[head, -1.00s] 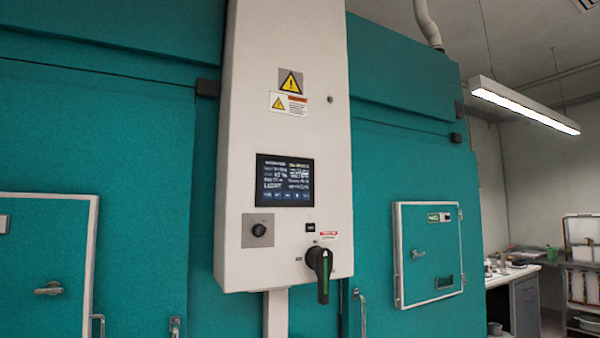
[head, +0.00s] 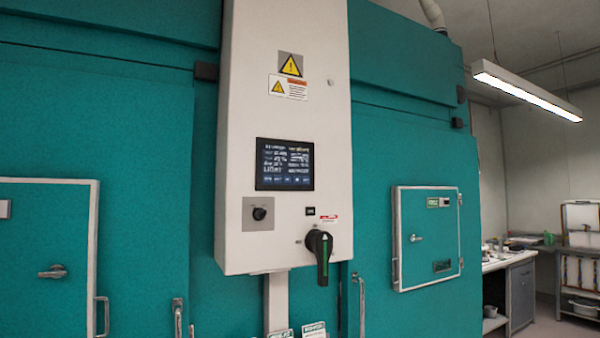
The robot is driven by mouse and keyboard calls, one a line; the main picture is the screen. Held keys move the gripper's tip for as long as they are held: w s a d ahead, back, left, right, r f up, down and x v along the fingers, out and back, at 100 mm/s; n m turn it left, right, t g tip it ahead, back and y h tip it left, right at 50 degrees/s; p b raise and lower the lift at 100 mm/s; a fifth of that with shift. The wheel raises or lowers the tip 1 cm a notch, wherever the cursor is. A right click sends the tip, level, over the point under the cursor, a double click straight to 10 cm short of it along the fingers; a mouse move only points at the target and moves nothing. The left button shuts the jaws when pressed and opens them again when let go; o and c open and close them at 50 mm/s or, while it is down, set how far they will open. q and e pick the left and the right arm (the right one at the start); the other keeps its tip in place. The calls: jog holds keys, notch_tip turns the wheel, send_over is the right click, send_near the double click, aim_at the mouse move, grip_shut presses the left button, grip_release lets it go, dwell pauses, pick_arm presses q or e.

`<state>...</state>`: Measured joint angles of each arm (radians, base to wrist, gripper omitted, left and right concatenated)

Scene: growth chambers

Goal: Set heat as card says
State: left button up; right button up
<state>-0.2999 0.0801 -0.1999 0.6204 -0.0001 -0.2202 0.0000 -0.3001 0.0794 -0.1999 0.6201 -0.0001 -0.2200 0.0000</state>
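A white control cabinet (head: 285,110) stands in front of the teal chamber wall. Its dark display (head: 285,164) shows lines of small text that I cannot read. Below the display is a small black knob (head: 259,213) on a grey plate. To its right is a large black rotary handle (head: 320,256) with a green stripe, pointing down. Neither of my grippers is in view.
Teal chamber doors stand on both sides, with a white-framed left door (head: 50,240) and a small right hatch (head: 428,238). A bench (head: 510,262) and a shelf rack (head: 580,255) with containers stand at the far right.

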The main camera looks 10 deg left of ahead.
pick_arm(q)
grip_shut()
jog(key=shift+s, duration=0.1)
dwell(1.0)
